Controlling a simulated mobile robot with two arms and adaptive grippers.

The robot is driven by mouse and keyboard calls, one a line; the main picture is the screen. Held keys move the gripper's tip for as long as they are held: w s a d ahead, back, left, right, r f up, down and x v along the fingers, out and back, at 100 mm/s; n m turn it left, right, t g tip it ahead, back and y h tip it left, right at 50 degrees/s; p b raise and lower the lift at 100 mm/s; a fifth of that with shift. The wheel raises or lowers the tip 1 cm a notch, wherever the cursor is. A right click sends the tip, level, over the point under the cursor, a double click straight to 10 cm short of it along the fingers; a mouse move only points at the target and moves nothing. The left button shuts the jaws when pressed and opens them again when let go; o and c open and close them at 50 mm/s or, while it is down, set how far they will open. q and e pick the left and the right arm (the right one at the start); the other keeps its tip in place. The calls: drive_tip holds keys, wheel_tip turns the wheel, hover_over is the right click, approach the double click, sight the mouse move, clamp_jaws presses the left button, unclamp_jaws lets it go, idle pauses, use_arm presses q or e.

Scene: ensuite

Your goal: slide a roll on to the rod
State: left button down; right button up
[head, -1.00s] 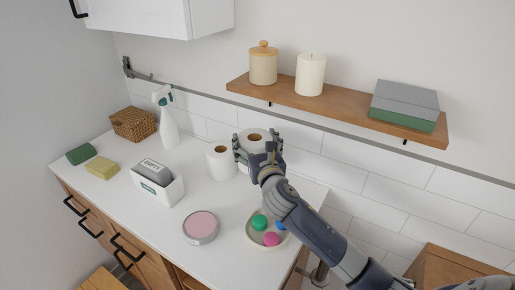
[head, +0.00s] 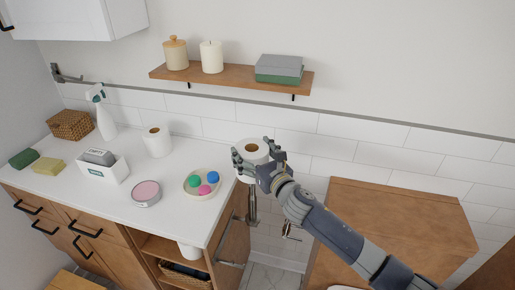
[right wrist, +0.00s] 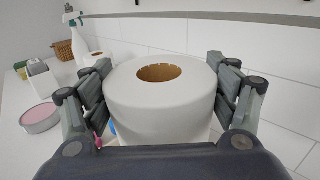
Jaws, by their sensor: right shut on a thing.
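My right gripper (head: 258,158) is shut on a white paper roll (head: 252,149), with its fingers on both sides of it. The roll is upright, its brown core hole facing up, and is held past the counter's right end. In the right wrist view the roll (right wrist: 160,108) sits between the two fingers (right wrist: 160,95). A metal upright rod (head: 252,205) shows below the roll, by the cabinet side; its top is hidden behind the roll or gripper. A second roll (head: 158,142) stands on the counter. My left gripper is not in view.
The counter (head: 120,205) holds a dish of coloured discs (head: 190,193), a pink-topped tin (head: 146,192), a white box (head: 103,170) and a spray bottle (head: 104,118). A wooden cabinet (head: 400,225) stands right of a gap. A shelf (head: 230,80) hangs above.

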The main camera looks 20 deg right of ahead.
drive_tip(key=shift+w+f+b, duration=0.2)
drive_tip(key=shift+f+b, duration=0.4)
drive_tip(key=shift+f, duration=0.15)
drive_tip(key=shift+f+b, duration=0.5)
drive_tip(key=shift+b, duration=0.1)
drive_tip(key=shift+f+b, duration=0.85)
drive_tip(key=shift+f, duration=0.05)
drive_tip(key=shift+f+b, duration=1.2)
drive_tip(key=shift+f, duration=0.25)
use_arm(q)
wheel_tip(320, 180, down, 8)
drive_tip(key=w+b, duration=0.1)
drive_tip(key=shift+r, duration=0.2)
use_arm(e)
drive_tip(key=shift+f, duration=0.7)
drive_tip(key=o, duration=1.1)
